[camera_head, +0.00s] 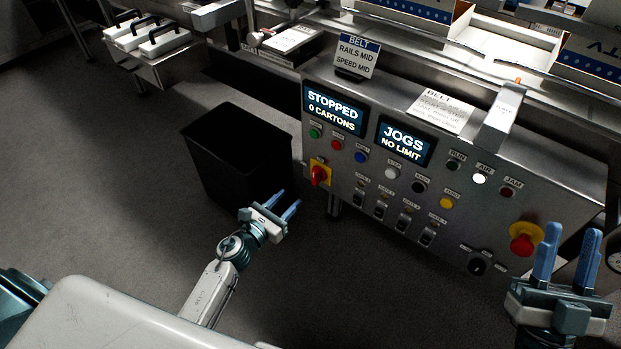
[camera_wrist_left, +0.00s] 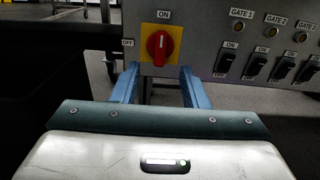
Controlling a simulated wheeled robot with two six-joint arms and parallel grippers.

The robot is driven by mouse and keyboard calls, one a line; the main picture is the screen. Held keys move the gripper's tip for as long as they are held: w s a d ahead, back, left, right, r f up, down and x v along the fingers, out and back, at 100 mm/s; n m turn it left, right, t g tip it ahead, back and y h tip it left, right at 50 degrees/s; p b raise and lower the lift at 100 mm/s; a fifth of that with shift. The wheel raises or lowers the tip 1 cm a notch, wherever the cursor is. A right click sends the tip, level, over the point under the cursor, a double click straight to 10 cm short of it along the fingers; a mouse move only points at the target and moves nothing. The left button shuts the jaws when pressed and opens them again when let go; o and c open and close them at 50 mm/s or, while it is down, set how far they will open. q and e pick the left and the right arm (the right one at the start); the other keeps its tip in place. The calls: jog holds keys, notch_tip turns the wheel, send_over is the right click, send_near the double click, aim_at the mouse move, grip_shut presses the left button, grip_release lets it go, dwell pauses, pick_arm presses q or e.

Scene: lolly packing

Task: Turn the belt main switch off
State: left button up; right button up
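The belt main switch (camera_head: 319,173) is a red rotary handle on a yellow plate at the left end of the steel control panel. In the left wrist view the switch (camera_wrist_left: 160,46) is ahead between my fingertips, its handle upright and pointing at the ON label, with OFF to its left. My left gripper (camera_head: 289,204) is open and empty, below and left of the switch and apart from it; its blue fingers also show in the left wrist view (camera_wrist_left: 160,85). My right gripper (camera_head: 570,250) is open and empty near the panel's right end.
The panel's display (camera_head: 334,108) reads STOPPED, 0 CARTONS; another (camera_head: 404,142) reads JOGS, NO LIMIT. Gate toggles (camera_head: 405,221) sit right of the switch. A red emergency button (camera_head: 523,243) is near my right gripper. A black bin (camera_head: 240,150) stands left of the panel.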

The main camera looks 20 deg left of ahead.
aim_at(313, 176)
pick_arm(q)
jog(key=x, duration=0.9)
jog(key=shift+w+d, duration=0.1)
jog(key=shift+w, duration=0.05)
jog(key=shift+w+d, duration=0.25)
jog(key=shift+w, duration=0.35)
pick_arm(e)
jog(key=shift+w+f+m+g+h, duration=0.3)
jog(key=shift+w+f+g, duration=0.1)
jog(key=shift+f, duration=0.3)
pick_arm(q)
grip_shut()
